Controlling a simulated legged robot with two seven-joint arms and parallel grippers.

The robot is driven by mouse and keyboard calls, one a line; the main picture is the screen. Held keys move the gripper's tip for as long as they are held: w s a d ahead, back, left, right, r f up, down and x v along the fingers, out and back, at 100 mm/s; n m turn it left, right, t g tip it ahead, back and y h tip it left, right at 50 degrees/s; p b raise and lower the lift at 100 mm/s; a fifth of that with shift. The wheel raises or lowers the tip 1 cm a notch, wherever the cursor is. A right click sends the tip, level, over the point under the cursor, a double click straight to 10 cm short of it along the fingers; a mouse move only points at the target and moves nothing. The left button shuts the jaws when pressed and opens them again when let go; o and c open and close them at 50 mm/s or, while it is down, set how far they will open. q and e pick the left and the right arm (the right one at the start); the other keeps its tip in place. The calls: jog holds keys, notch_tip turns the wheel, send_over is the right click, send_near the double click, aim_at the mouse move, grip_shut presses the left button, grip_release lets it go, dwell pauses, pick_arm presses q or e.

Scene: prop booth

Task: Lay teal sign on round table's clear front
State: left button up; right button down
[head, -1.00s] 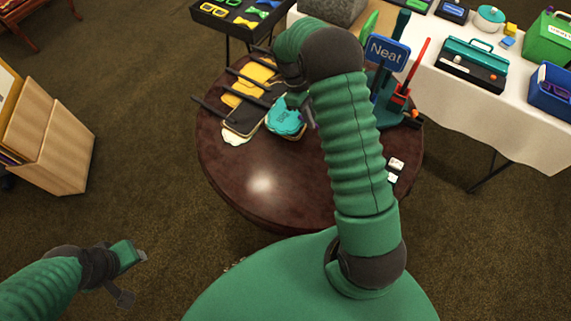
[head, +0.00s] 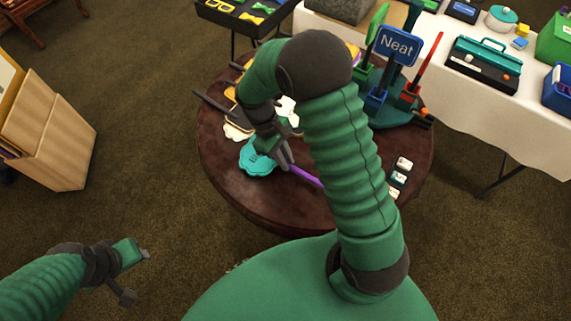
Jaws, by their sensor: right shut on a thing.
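The teal sign (head: 257,159) has a scalloped edge and a purple stick (head: 307,177). It is over the front left part of the dark round table (head: 262,205); I cannot tell whether it touches the top. My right gripper (head: 286,162) is shut on the sign, near where the stick meets the head. My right arm hides the middle of the table and part of the stick. My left gripper (head: 136,274) is open and empty, over the carpet to the left of the table.
Dark and yellow signs (head: 232,112) lie at the table's back left. A blue "Neat" sign (head: 397,46) stands in a rack at the back right. Small white-topped blocks (head: 400,178) sit at the right edge. The table's front is clear.

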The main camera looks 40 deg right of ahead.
notch_tip(320, 180, down, 3)
jog(key=shift+f, duration=0.2)
jog(key=c, duration=1.4)
grip_release()
jog(key=p+v, duration=0.1)
jog(key=v, duration=1.1)
jog(key=shift+s, duration=0.1)
jog(key=shift+s+a+r+t, duration=0.1)
jog(key=shift+s+a+t, duration=0.05)
jog(key=shift+t, duration=0.15)
jog(key=s+a+m+t+y, duration=0.2)
jog(key=s+a+m+t, duration=0.3)
jog(key=s, duration=0.4)
jog(key=shift+t, duration=0.6)
jog(key=r+p, duration=0.2)
jog(key=r, duration=0.1)
jog(key=d+r+p, duration=0.1)
jog(key=r+p, duration=0.1)
jog(key=p, duration=0.1)
jog(key=shift+d+r, duration=0.15)
jog(key=shift+r, duration=0.2)
